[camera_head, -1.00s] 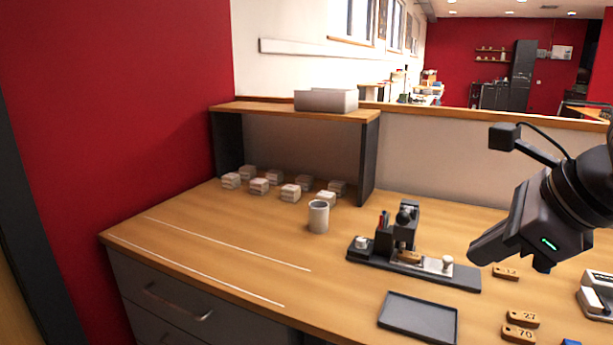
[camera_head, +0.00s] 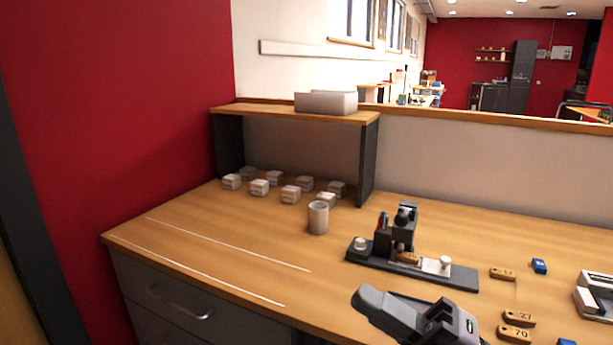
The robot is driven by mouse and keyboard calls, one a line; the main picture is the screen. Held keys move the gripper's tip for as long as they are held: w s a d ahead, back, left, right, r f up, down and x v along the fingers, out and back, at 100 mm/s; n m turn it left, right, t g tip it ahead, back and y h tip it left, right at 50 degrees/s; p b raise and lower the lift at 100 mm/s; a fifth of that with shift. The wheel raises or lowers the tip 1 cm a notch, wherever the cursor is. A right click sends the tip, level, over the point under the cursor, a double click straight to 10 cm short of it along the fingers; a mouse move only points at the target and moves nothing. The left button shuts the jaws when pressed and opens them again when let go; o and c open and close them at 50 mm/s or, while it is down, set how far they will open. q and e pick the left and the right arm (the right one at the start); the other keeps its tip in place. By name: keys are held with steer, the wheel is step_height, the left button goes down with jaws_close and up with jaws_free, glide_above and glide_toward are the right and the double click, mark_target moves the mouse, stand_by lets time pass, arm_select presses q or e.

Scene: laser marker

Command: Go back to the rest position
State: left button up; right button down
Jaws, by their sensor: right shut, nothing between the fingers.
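My right gripper (camera_head: 372,300) is low at the bottom of the head view, in front of the bench's front part. It is shut and holds nothing. My left gripper is not in view.
The wooden bench (camera_head: 230,238) has free room at its left, between two white lines. A grey cup (camera_head: 318,217) stands mid-bench. Several white blocks (camera_head: 290,193) sit by the shelf (camera_head: 290,111). Wooden tags (camera_head: 516,334) and a blue piece (camera_head: 539,266) lie at right.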

steer(key=w+d+f+m+t+h, duration=0.1)
steer(key=d+f+m+t+h, duration=0.35)
steer(key=f+m+h, duration=0.45)
steer(key=w+d+f+m+t+h, duration=0.1)
steer(key=d+f+m+t+h, duration=0.3)
steer(key=f+m, duration=0.6)
steer(key=s+d+f+m+g+h, duration=0.1)
steer(key=s+f+m+g+h, duration=0.2)
steer(key=s+f+m, duration=0.2)
steer(key=s+d+f+m+g+h, duration=0.2)
steer(key=s+f+m, duration=0.3)
steer(key=f, duration=0.8)
steer(key=s+g+h, duration=0.1)
steer(key=s, duration=0.2)
steer(key=shift+s+d+f+m+g+p, duration=0.25)
steer(key=shift+s+d+m+g+p, duration=0.05)
steer(key=shift+s+g, duration=0.1)
steer(key=shift+w, duration=0.1)
